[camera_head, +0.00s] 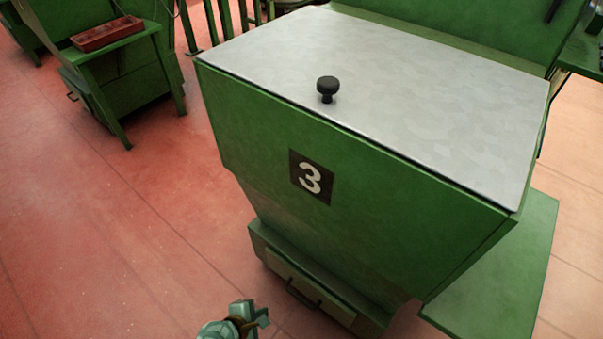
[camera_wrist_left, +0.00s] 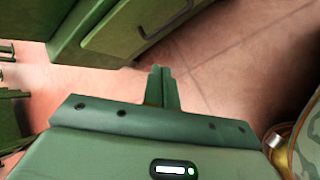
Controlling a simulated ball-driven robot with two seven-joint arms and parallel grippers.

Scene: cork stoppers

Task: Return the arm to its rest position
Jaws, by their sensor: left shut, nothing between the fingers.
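My left gripper (camera_head: 263,316) shows at the bottom of the head view, low in front of the green cabinet and apart from it. In the left wrist view its two fingers (camera_wrist_left: 161,72) are together with nothing between them, above the reddish floor. Most of my left arm is out of the head view. My right gripper is in neither view.
A green cabinet (camera_head: 390,190) marked 3 has a grey lid (camera_head: 420,100) with a black knob (camera_head: 327,88). Its drawer handle (camera_head: 303,294) is near my gripper. A green bench (camera_head: 110,80) with a red tray (camera_head: 107,35) stands upper left. The floor (camera_head: 110,230) at left is clear.

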